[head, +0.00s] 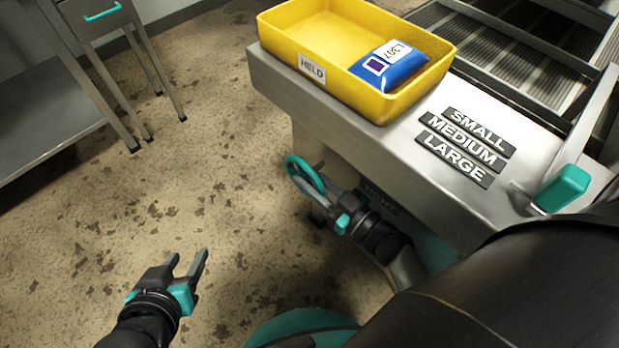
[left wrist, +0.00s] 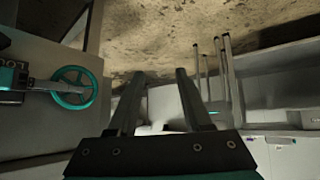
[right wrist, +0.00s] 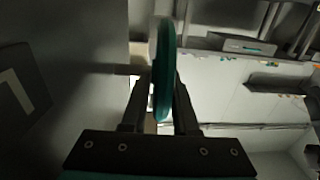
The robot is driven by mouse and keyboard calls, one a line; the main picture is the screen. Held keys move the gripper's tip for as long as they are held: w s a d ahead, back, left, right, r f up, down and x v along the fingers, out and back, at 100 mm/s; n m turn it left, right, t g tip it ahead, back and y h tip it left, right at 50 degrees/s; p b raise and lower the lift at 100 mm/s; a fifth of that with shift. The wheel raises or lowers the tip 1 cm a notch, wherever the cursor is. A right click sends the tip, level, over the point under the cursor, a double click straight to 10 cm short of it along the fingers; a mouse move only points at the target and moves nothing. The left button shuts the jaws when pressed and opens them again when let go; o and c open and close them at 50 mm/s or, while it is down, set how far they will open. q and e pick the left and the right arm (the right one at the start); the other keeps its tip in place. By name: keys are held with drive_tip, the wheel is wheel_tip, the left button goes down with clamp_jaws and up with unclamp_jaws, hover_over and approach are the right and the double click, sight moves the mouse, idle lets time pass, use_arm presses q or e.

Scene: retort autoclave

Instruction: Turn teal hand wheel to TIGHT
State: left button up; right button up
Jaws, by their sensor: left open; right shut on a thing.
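The teal hand wheel (head: 291,165) stands out from the side of the steel bench, below the yellow bin. My right gripper (head: 312,194) is shut on its rim. In the right wrist view the wheel (right wrist: 163,70) is seen edge-on between the two fingers. In the left wrist view the wheel (left wrist: 93,88) shows at the left, beside a dark label (left wrist: 11,84) whose text is cut off. In the head view the label on the bench side is mostly hidden by my right arm. My left gripper (head: 188,262) is open and empty above the floor, away from the wheel.
A yellow bin (head: 290,78) marked HELD holds a blue pouch (head: 405,66) on the bench (head: 400,125). SMALL, MEDIUM and LARGE plates (head: 465,147) lie there. A teal-handled lever (head: 561,188) is at the right. A steel table (head: 50,135) stands left; floor between is clear.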

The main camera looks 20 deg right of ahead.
use_arm(q)
drive_tip(key=shift+w, duration=0.1)
use_arm(e)
drive_tip(key=shift+s+a+f, duration=0.1)
drive_tip(key=shift+a, duration=0.25)
clamp_jaws()
